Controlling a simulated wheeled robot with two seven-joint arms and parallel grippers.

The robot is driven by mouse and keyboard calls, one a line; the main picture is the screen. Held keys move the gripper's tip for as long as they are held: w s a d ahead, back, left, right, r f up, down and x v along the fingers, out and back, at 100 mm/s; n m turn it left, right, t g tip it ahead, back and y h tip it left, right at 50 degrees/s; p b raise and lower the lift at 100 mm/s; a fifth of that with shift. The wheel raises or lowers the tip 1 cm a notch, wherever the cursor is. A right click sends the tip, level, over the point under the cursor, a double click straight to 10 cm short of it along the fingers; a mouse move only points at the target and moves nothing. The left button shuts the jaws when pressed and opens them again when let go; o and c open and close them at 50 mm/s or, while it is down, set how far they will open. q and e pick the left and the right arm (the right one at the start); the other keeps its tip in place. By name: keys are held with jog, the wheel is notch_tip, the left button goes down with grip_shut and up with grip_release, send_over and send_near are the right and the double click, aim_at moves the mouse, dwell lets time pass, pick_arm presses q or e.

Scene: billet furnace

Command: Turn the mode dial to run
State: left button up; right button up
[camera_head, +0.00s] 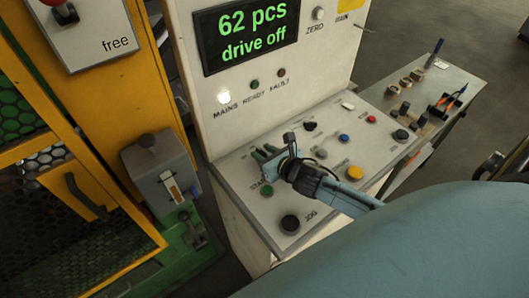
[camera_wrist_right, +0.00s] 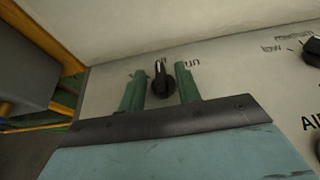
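The mode dial (camera_wrist_right: 162,84) is a small black knob on the pale console panel. In the right wrist view its narrow end points up and slightly left, and part of the word "run" shows to its upper right. My right gripper (camera_wrist_right: 161,92) is open, with one green finger on each side of the dial and gaps visible between. I cannot tell how deep the fingers reach. In the head view my right gripper (camera_head: 264,156) is over the console's left part and hides the dial. My left gripper is not in view.
The console (camera_head: 322,228) also carries a green button (camera_head: 266,190), a black jog knob (camera_head: 290,223), a yellow button (camera_head: 355,173) and other knobs. A display (camera_head: 246,32) reads "62 pcs drive off". A yellow-framed mesh guard (camera_head: 75,150) stands left.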

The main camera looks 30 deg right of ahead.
grip_shut()
jog(key=shift+a+m+h, duration=0.1)
jog(key=shift+m+h, duration=0.3)
jog(key=shift+h, duration=0.1)
jog(key=m+h, duration=0.4)
jog(key=shift+a+g+h, duration=0.35)
jog(key=shift+g+h, duration=0.05)
jog(key=shift+w+a+m+g+h, duration=0.15)
jog(key=shift+m+g+h, duration=1.05)
jog(key=shift+m+h, duration=0.85)
jog(key=shift+m, duration=0.25)
jog(key=shift+o, duration=0.3)
grip_release()
